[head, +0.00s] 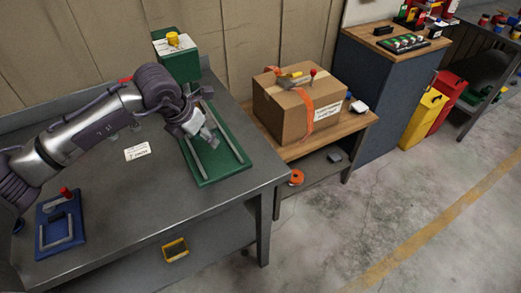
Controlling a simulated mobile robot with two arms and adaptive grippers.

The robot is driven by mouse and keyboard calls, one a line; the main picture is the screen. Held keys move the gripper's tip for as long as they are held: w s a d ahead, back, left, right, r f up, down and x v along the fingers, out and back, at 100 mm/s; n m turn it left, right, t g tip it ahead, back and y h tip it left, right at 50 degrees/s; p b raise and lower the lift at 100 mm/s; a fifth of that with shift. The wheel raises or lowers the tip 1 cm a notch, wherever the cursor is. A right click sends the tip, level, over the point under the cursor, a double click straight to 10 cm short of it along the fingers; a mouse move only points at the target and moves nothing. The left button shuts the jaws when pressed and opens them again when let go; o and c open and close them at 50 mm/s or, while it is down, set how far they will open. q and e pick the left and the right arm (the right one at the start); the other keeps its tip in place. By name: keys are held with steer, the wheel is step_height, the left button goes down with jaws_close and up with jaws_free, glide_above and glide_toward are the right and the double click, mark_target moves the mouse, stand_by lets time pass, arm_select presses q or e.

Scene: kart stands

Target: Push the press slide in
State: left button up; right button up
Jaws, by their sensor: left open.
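A green base plate (222,176) with two grey rails lies on the grey metal table. My left arm reaches over it from the left. My left gripper (210,140) is open, pointing down over the plate between the rails. I cannot tell whether it touches anything. The gripper and wrist hide part of the plate, and I cannot make out a separate slide there. A green box (178,64) with a yellow knob stands behind the plate. A blue plate (62,238) with a grey frame and a red knob lies at the front left. My right gripper is not in view.
A white label (137,151) lies on the table, which is clear around it. A cardboard box (293,116) with an orange strap stands on a wooden bench to the right. The floor at right is free.

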arm_select(q)
steer(key=s+d+r+h, duration=0.2)
steer(key=s+d+h, duration=0.1)
steer(key=d, duration=0.4)
steer(key=s+d+r+m+g+h, duration=0.1)
steer(key=s+d+r+h, duration=0.2)
steer(key=d, duration=0.5)
steer(key=shift+s+g+h+b, duration=0.3)
steer(key=shift+s+h, duration=0.25)
steer(key=shift+h, duration=0.55)
